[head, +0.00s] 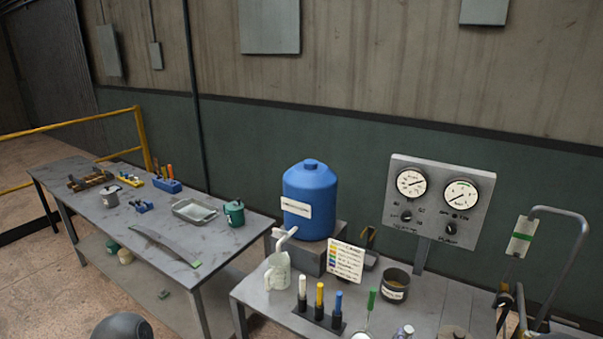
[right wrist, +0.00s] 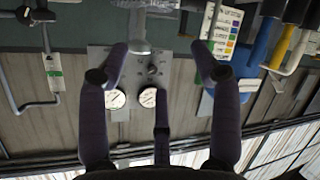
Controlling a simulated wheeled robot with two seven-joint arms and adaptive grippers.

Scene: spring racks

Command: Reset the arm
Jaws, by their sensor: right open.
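My right gripper (right wrist: 161,68) shows in the right wrist view with its dark fingers spread apart and nothing between them. Behind the fingers, that view shows the gauge panel (right wrist: 132,72) upside down. The right gripper does not show in the head view. My left gripper is not in view; a dark rounded shape (head: 122,328) at the bottom left edge of the head view may be part of my arm, but I cannot tell. In the head view the gauge panel (head: 437,214) stands upright at the back of the right table.
The right table (head: 262,295) holds a blue tank (head: 309,197) on a stand, a pitcher (head: 279,272), a colour card (head: 345,260), upright coloured-handled tools (head: 320,297) and a dark pot (head: 395,287). A bent metal rail (head: 567,214) rises at right. The left table (head: 100,225) carries small items and a tray (head: 194,210).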

